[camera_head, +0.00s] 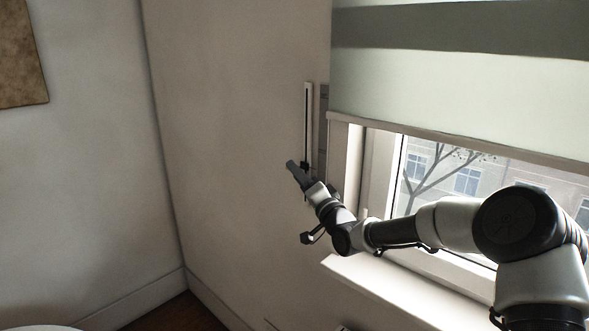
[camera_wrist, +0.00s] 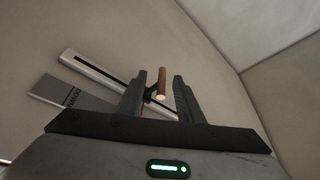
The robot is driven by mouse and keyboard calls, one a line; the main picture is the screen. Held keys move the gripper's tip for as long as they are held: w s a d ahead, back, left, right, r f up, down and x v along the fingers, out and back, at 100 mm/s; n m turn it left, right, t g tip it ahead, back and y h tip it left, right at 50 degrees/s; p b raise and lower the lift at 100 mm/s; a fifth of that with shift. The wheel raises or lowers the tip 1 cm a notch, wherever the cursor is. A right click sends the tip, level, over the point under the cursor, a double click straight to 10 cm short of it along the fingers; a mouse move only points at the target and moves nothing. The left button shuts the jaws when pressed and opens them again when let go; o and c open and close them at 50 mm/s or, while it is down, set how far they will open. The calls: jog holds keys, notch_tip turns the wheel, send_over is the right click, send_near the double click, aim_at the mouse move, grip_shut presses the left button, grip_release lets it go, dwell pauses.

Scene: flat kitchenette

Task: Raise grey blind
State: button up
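The blind (camera_head: 455,85), pale with a grey-green band, hangs over the upper part of the window. Its bottom bar is above the lower panes, which show the view outside. A narrow white slider track (camera_head: 308,115) with a dark slot is on the wall left of the window; it also shows in the wrist view (camera_wrist: 88,66). A brown, peg-like handle (camera_wrist: 161,86) on a dark mount sits at this track. My gripper (camera_head: 293,168) is at the track's lower end. In the wrist view its fingers are apart, either side of the handle, with visible gaps.
A grey plate (camera_wrist: 60,95) lettered "DOWN" is beside the track. The window sill (camera_head: 385,285) juts out below my arm. A wall corner is to the left, with a brown picture (camera_head: 20,60) on the left wall. The wall between is bare.

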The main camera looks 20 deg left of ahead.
jog(key=shift+x, duration=1.1)
grip_shut()
notch_tip(320, 180, up, 21)
jog(key=p, duration=0.3)
jog(key=shift+p, duration=0.3)
grip_release()
jog(key=shift+f, duration=0.1)
jog(key=shift+d+f, duration=0.15)
